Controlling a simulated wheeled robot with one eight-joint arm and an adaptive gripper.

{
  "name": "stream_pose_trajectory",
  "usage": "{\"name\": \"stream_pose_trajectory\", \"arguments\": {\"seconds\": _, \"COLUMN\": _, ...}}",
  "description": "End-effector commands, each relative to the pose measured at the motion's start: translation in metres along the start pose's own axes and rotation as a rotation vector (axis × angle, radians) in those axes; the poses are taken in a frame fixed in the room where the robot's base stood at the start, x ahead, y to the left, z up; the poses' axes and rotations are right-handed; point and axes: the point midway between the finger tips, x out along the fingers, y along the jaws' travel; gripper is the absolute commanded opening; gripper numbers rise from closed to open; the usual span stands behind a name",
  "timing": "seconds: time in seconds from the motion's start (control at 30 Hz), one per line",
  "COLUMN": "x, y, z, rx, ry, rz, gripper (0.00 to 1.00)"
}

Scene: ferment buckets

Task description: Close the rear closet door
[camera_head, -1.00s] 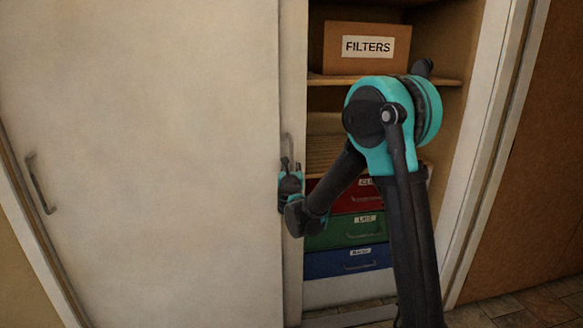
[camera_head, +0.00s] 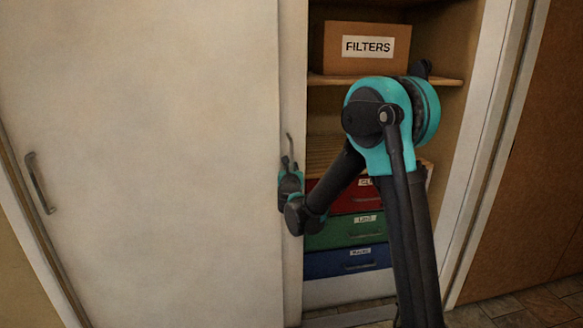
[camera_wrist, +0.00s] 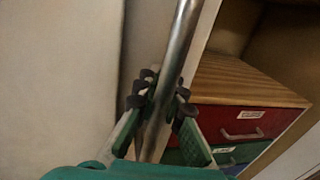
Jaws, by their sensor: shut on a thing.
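The closet has two pale sliding doors. The front door (camera_head: 150,150) covers the left side and has a grey handle (camera_head: 39,183) near its left edge. The rear door (camera_head: 293,80) shows only as a narrow strip beside the front door's right edge; the rest is hidden behind it. The rear door's metal bar handle (camera_head: 290,148) also shows in the wrist view (camera_wrist: 178,45). My gripper (camera_head: 287,166) is at this handle, and in the wrist view its fingers (camera_wrist: 163,95) are closed around the bar. The right part of the closet stands open.
Inside the opening, a box labelled FILTERS (camera_head: 366,48) sits on a wooden shelf (camera_head: 385,80). Red (camera_head: 345,195), green (camera_head: 343,231) and blue (camera_head: 345,262) drawers are below. The white right frame (camera_head: 490,130) bounds the opening. My arm crosses in front.

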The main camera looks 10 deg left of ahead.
Motion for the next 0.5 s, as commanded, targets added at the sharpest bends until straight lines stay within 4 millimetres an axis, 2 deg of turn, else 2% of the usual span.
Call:
{"name": "stream_pose_trajectory", "arguments": {"seconds": 0.17, "x": 0.001, "y": -0.008, "z": 0.000, "rx": 0.000, "ry": 0.000, "rz": -0.002, "gripper": 0.00}}
{"name": "stream_pose_trajectory", "arguments": {"seconds": 0.27, "x": 0.004, "y": -0.023, "z": 0.000, "rx": 0.000, "ry": 0.000, "rz": -0.006, "gripper": 0.00}}
{"name": "stream_pose_trajectory", "arguments": {"seconds": 0.37, "x": 0.008, "y": -0.045, "z": 0.000, "rx": 0.000, "ry": 0.000, "rz": -0.009, "gripper": 0.00}}
{"name": "stream_pose_trajectory", "arguments": {"seconds": 0.5, "x": 0.016, "y": -0.087, "z": 0.000, "rx": 0.000, "ry": 0.000, "rz": -0.011, "gripper": 0.00}}
